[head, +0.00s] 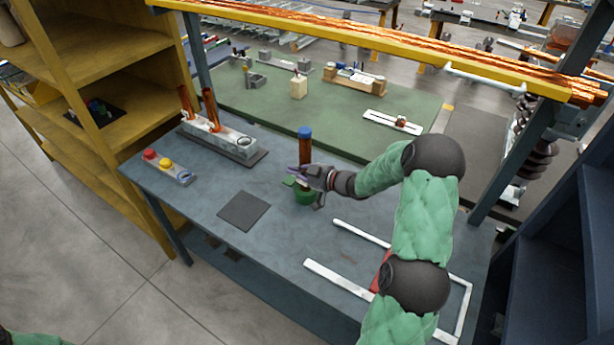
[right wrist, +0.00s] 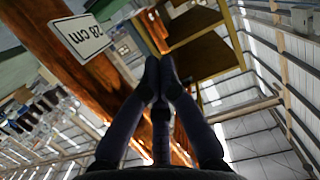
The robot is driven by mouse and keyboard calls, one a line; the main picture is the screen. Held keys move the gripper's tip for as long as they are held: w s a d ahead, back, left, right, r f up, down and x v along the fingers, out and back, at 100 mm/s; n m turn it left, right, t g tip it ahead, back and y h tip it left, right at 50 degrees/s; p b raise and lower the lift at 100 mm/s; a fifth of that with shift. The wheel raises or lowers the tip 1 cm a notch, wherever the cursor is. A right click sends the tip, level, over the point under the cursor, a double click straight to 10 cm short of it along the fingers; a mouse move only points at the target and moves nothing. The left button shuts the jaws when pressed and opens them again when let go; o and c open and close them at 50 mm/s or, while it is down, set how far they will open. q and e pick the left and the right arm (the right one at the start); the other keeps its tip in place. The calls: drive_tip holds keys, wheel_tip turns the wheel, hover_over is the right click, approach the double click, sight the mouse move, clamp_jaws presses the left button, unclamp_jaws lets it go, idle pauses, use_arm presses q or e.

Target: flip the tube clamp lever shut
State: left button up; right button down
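A brown tube with a blue cap (head: 305,132) stands upright in a green clamp (head: 304,197) near the middle of the blue-grey bench. Small parts stick out at the clamp's sides, but I cannot make out which is the lever or how it is set. My right gripper (head: 298,174) is beside the tube, just above the clamp. In the right wrist view its fingertips (right wrist: 160,66) are together with nothing visible between them. My left gripper is out of view.
A dark square mat (head: 244,211) lies left of the clamp. A grey rack with brown tubes (head: 218,138) and a panel with red and yellow buttons (head: 168,166) stand farther left. A white frame (head: 340,280) lies at right under my arm. A yellow beam (head: 370,45) crosses above.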

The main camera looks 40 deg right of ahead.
sight(292, 185)
drive_tip(key=f, duration=0.2)
drive_tip(key=w+f+b, duration=0.1)
drive_tip(key=shift+a+f, duration=0.15)
drive_tip(key=shift+a, duration=0.1)
drive_tip(key=shift+f, duration=0.5)
drive_tip(key=b, duration=0.1)
drive_tip(key=f, duration=0.1)
drive_tip(key=f+n+b, duration=0.1)
drive_tip(key=shift+s+a+f+h+b, duration=0.1)
drive_tip(key=shift+a+f+h+b, duration=0.15)
drive_tip(key=shift+a+h+b, duration=0.1)
drive_tip(key=shift+d+f, duration=0.1)
drive_tip(key=shift+f, duration=0.4)
